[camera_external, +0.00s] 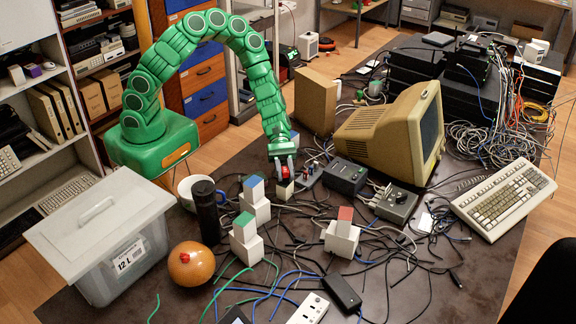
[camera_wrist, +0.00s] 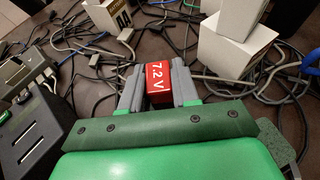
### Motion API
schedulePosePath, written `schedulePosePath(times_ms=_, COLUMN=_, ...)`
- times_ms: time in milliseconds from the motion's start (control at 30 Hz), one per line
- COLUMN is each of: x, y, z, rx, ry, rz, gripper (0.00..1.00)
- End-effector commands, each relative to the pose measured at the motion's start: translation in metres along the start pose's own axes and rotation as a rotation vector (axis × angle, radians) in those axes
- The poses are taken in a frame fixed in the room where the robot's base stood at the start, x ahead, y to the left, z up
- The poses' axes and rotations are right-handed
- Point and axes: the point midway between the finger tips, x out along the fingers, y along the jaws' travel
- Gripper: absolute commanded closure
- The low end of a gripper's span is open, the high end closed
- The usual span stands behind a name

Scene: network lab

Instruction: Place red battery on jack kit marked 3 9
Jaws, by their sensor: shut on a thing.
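A red battery (camera_wrist: 158,83) labelled 7.2 V is between the grey fingers of my gripper (camera_wrist: 158,90) in the wrist view. My gripper is shut on it. In the outside view my gripper (camera_external: 284,172) points down over the cluttered table, above a small pale block (camera_external: 285,190). In the wrist view a pale box with dark characters (camera_wrist: 112,16) stands ahead of the fingers, apart from the battery. I cannot read a 3 9 mark on anything, so I cannot tell which thing is the jack kit.
White box stacks (camera_external: 254,203) with coloured tops stand left of and below my gripper, another (camera_external: 341,238) to the right. A black cylinder (camera_external: 206,212), an orange ball (camera_external: 190,264) and a lidded bin (camera_external: 105,240) are left. Dark devices (camera_external: 344,176) and a beige monitor (camera_external: 392,133) are right. Cables cover the table.

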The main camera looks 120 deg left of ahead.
Motion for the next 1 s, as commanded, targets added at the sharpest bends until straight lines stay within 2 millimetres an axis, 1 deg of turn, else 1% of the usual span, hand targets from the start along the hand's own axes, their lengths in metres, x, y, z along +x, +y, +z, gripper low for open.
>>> schedulePosePath(times_ms=333, x=0.0011, y=-0.0002, z=-0.0022, rx=-0.001, ry=-0.001, rz=0.000, gripper=1.00)
schedulePosePath(times_ms=367, x=0.0012, y=-0.0002, z=-0.0025, rx=0.000, ry=-0.001, rz=0.000, gripper=0.69)
schedulePosePath(times_ms=500, x=0.0011, y=-0.0002, z=-0.0022, rx=0.000, ry=-0.001, rz=0.000, gripper=0.47)
schedulePosePath(times_ms=533, x=0.0011, y=-0.0003, z=-0.0022, rx=0.000, ry=-0.001, rz=0.000, gripper=0.45)
schedulePosePath(times_ms=867, x=0.0005, y=-0.0003, z=-0.0007, rx=0.000, ry=-0.001, rz=0.000, gripper=0.45)
schedulePosePath(times_ms=1000, x=-0.0066, y=-0.0001, z=-0.0003, rx=0.000, ry=-0.001, rz=0.000, gripper=0.45)
